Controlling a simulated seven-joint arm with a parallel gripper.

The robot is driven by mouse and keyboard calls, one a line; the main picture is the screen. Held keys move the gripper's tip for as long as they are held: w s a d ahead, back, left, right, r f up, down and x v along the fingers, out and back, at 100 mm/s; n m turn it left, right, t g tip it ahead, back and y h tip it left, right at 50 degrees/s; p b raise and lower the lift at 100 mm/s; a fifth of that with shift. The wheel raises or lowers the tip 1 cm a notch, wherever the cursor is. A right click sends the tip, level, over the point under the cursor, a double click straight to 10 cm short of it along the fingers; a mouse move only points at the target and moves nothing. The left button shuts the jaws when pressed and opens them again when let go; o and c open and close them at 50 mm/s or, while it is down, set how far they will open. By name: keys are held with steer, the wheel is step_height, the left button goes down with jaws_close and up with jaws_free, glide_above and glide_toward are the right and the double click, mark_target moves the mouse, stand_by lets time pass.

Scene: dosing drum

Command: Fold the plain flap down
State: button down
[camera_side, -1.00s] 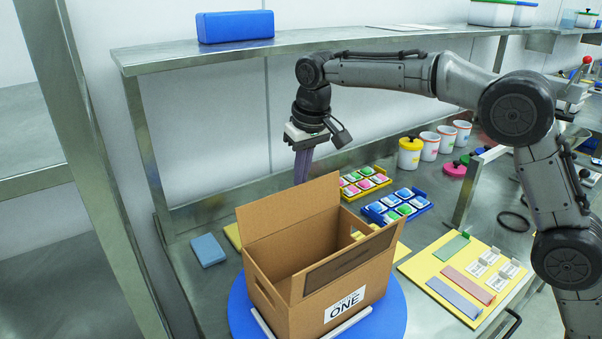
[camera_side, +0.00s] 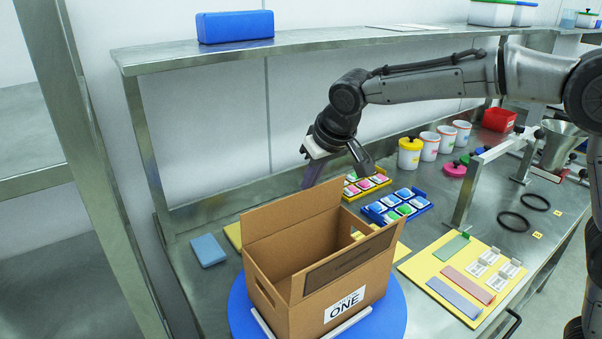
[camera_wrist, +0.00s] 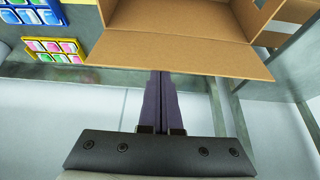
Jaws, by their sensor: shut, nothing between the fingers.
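The open cardboard box (camera_side: 275,290) carries a label reading "ONE". Its plain flap (camera_side: 290,220) stands up along the far side, leaning slightly outward. The near flap (camera_side: 350,262) bears a dark panel and hangs tilted on the label side. My gripper (camera_side: 306,186) is shut and empty, with its purple fingers slanting down behind the plain flap's top edge. In the wrist view the fingertips (camera_wrist: 160,74) meet the outer edge of the plain flap (camera_wrist: 180,55); whether they touch it I cannot tell.
The box sits on a blue turntable (camera_side: 240,315). A yellow tray (camera_side: 365,183) and a blue tray (camera_side: 398,206) of coloured pieces lie behind it to the right. A steel shelf (camera_side: 300,50) runs above. A blue block (camera_side: 208,250) lies at left.

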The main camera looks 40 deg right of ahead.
steer(key=s+f+t, duration=0.1)
steer(key=s+f, duration=0.7)
steer(key=s, duration=0.1)
stand_by(0.8)
steer(key=shift+s+f, duration=0.1)
steer(key=shift+f, duration=0.1)
